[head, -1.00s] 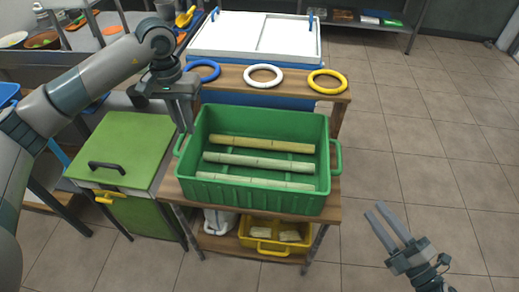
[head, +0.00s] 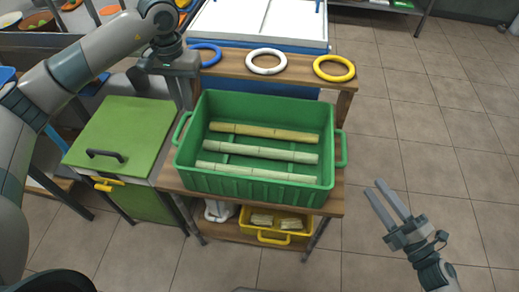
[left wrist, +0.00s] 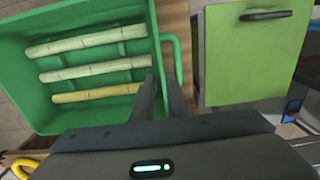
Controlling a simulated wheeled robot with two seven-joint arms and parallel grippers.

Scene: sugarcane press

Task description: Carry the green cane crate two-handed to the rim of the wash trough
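The green crate (head: 325,180) stands level on a wooden bench, with several pale cane lengths (head: 262,153) lying in it. It also shows in the left wrist view (left wrist: 85,15). My left gripper (head: 187,103) points down at the crate's left end, near the left handle (head: 180,128). In the left wrist view its fingers (left wrist: 161,95) are apart, close to the crate's end wall and handle (left wrist: 176,58); contact is unclear. My right gripper (head: 382,203) is open and empty, right of the crate and apart from its right handle (head: 343,150). A blue-edged trough-like unit with a white top (head: 262,18) stands behind.
White (head: 266,62), yellow (head: 334,68) and blue (head: 207,54) rings lie on the wooden shelf behind the crate. A green-lidded box (head: 120,130) stands to the left. A yellow crate (head: 272,238) sits on the lower shelf. The tiled floor at right is clear.

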